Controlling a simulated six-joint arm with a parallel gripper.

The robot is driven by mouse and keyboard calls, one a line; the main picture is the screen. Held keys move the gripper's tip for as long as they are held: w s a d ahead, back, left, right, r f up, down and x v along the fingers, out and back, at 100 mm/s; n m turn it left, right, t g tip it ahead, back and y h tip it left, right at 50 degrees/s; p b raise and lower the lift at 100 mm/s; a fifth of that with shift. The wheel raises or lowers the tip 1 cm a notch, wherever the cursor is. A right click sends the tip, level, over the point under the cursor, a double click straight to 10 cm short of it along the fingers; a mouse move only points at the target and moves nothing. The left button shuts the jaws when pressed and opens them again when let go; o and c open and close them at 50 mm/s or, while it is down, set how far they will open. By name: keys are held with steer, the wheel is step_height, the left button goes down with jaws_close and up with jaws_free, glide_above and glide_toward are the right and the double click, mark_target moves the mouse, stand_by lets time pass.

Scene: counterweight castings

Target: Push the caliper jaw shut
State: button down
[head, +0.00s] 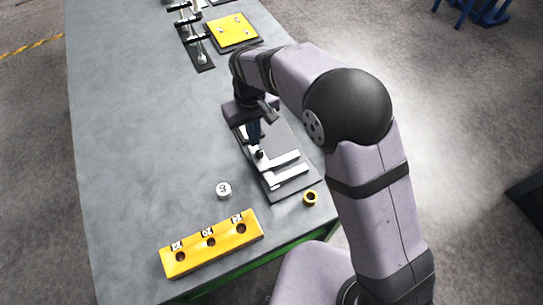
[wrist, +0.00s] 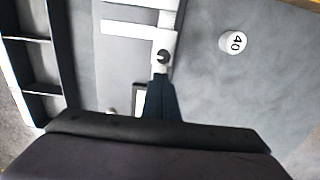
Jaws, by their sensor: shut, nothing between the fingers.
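The caliper lies on a dark board (head: 302,193) on the grey table. Its two white jaws, the far jaw (head: 284,159) and the near jaw (head: 289,176), lie roughly parallel with a gap between them. A small black knob (wrist: 163,57) sits at the white slider beside that jaw. My gripper (head: 257,146) is shut and empty, pointing down. Its dark blue fingertips (wrist: 161,76) are right by the knob; I cannot tell whether they touch.
A white round weight (head: 223,190), marked 40 in the wrist view (wrist: 234,42), stands left of the board. A brass ring (head: 310,198) is near the table edge. A yellow block with holes (head: 211,244) lies in front. A yellow plate (head: 233,30) is farther back. The table's left is clear.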

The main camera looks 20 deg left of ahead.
mark_target(260, 153)
steer(key=shift+f, duration=0.25)
steer(key=shift+f+b, duration=0.85)
steer(key=shift+f, duration=0.6)
steer(key=shift+s+d, duration=0.5)
steer(key=shift+d, duration=0.05)
steer(key=shift+s+d, duration=0.55)
steer(key=shift+s, duration=0.05)
steer(key=shift+s+d+f, duration=0.15)
steer(key=shift+f, duration=0.05)
stand_by(1.7)
steer(key=shift+r, duration=0.1)
